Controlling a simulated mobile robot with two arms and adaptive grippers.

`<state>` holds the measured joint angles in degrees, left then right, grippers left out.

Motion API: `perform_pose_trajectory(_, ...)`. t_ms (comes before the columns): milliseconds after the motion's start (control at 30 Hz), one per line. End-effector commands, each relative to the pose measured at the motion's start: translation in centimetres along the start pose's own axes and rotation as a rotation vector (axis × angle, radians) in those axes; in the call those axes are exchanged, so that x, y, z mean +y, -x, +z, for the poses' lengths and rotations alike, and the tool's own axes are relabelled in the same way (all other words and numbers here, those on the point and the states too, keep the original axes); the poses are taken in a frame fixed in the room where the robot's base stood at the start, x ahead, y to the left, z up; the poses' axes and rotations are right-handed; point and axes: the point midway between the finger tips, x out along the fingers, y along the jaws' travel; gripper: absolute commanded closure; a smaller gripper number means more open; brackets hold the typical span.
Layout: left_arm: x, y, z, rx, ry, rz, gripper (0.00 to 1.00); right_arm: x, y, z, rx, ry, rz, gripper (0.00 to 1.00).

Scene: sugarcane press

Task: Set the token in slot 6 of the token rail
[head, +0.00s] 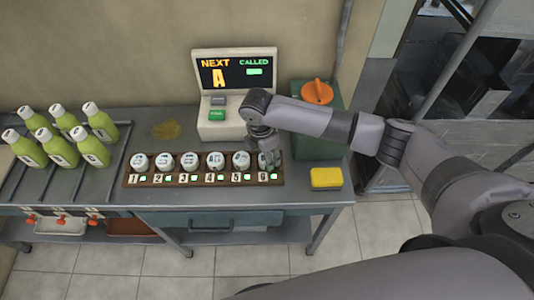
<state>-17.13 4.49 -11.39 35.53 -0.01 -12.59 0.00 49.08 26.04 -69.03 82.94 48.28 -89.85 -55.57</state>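The token rail (205,185) is a long brown strip along the front of the grey bench, with slots numbered 1 to 6 from left to right. White round tokens stand in slots 1 to 5, such as the one above number 1 (141,162). My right gripper (268,163) points down over slot 6 at the rail's right end, close to the token at slot 5. Its fingers cover slot 6, so I cannot tell whether a token is between them or in the slot. My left gripper is not in view.
A terminal (236,90) reading NEXT A and CALLED stands behind the rail. A green bin (318,140) with an orange knob and a yellow sponge (326,178) are to the right. Several green bottles (62,152) stand at the left.

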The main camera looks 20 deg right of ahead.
Motion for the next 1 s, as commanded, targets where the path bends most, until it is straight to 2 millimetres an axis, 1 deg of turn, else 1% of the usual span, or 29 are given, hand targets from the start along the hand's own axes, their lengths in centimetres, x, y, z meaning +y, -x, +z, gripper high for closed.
perform_pose_trajectory(33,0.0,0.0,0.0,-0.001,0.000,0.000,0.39,0.0,-0.1,0.0,0.000,0.000,0.000,0.57)
perform_pose_trajectory(300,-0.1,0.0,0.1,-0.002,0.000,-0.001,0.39,0.0,0.0,0.0,0.000,0.000,-0.001,0.39)
perform_pose_trajectory(567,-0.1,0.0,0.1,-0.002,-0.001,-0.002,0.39,0.0,0.0,0.0,0.000,0.000,-0.001,0.39)
perform_pose_trajectory(667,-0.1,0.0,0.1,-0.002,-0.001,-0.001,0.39,0.0,0.3,0.0,0.000,0.000,0.000,0.39)
perform_pose_trajectory(767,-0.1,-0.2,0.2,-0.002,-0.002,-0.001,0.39,0.1,1.4,0.0,0.001,0.001,0.003,0.39)
perform_pose_trajectory(867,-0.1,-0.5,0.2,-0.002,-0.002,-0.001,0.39,0.1,3.2,0.0,0.001,0.001,0.004,0.39)
perform_pose_trajectory(1000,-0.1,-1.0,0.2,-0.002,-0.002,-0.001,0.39,0.1,6.3,0.0,0.001,0.001,0.005,0.39)
